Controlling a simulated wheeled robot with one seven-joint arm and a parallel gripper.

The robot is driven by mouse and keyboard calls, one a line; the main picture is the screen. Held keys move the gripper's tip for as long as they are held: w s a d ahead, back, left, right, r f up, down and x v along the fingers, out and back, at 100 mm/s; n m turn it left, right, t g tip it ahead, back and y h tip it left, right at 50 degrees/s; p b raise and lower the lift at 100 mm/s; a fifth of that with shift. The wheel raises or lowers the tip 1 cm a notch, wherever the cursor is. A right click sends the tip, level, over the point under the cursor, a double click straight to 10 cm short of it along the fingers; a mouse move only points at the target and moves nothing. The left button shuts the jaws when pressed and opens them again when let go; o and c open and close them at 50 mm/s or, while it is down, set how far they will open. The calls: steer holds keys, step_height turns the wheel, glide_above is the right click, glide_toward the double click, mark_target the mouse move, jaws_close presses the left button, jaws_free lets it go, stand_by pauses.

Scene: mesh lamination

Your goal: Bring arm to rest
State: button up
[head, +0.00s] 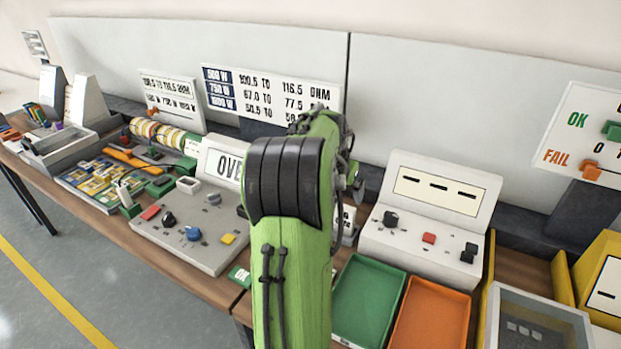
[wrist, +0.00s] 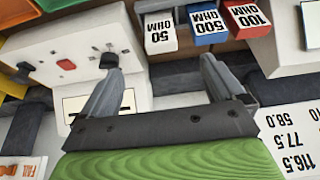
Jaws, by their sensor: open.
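My gripper (wrist: 160,68) shows in the wrist view with its two grey fingers spread apart and nothing between them. In that upside-down view, the white meter box (wrist: 90,35) with knobs is at the left, near the left finger. Labelled ohm blocks in white (wrist: 159,32), blue (wrist: 208,28) and red (wrist: 246,18) lie beyond the fingertips. In the head view my green arm rises through the middle of the picture, bent at a black joint. My gripper is hidden behind it there.
The white meter box (head: 428,215) stands right of my arm, with a green tray (head: 368,300) and an orange tray (head: 432,318) before it. A grey control panel (head: 190,232) is at left. Wall signs (head: 270,92) stand behind. The floor (head: 60,280) at front left is clear.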

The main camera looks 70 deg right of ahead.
stand_by(0.3)
steer(key=w+a+r+n+t+y, duration=0.15)
steer(key=w+a+r+n, duration=0.25)
steer(key=w+a, duration=0.5)
steer(key=w+a+r+n+t, duration=0.25)
steer(key=w+a+n, duration=0.2)
steer(key=a, duration=0.85)
steer(key=s+a+n+y, duration=0.1)
steer(key=s+a+n, duration=0.1)
steer(key=a, duration=0.6)
steer(key=s+a+n+t+y, duration=0.1)
steer(key=s+a+n, duration=0.2)
steer(key=a+n, duration=0.2)
steer(key=s+a+f+n+t+y+p, duration=0.1)
steer(key=s+a+n, duration=0.1)
steer(key=a, duration=0.9)
steer(key=shift+s+a+n, duration=0.15)
steer(key=shift+s+n, duration=0.15)
steer(key=shift+n, duration=0.45)
